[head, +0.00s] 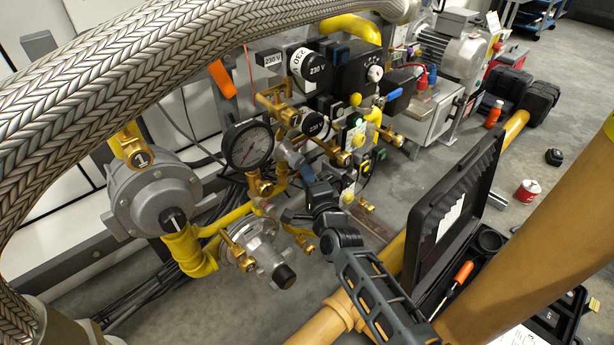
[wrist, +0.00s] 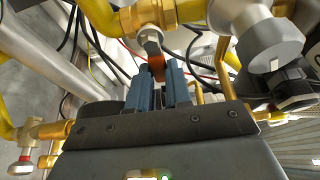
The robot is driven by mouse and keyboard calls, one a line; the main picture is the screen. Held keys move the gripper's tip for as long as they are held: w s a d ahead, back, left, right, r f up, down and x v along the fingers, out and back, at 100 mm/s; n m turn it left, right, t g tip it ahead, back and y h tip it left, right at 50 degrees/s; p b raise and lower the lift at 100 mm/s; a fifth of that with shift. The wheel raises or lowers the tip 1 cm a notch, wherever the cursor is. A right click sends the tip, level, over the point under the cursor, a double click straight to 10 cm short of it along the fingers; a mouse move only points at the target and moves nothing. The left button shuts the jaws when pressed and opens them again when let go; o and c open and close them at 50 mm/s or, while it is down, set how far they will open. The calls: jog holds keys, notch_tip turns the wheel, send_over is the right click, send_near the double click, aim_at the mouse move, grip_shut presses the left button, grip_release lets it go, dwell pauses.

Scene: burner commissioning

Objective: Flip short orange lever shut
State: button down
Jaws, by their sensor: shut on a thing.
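In the wrist view, the short orange lever (wrist: 157,68) hangs from a pale metal stem on a brass valve (wrist: 150,14) in a yellow pipe. My gripper (wrist: 157,78) has its blue-grey fingers on both sides of the orange part, shut on it. The lower end of the lever is hidden between the fingers. In the head view, my dark arm reaches from the lower right into the pipework, and my gripper (head: 290,155) is partly hidden there among brass fittings. I cannot make out the short lever in the head view.
A pressure gauge (head: 247,146) and a grey regulator (head: 155,198) stand left of my gripper. A braided hose (head: 170,65) crosses the upper left. Another orange handle (head: 222,80) sits above the gauge. An open black case (head: 450,215) lies right of my arm.

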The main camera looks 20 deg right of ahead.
jog(key=shift+f, duration=0.1)
jog(key=c, duration=1.1)
grip_release()
jog(key=shift+o, duration=0.2)
jog(key=shift+f, duration=0.1)
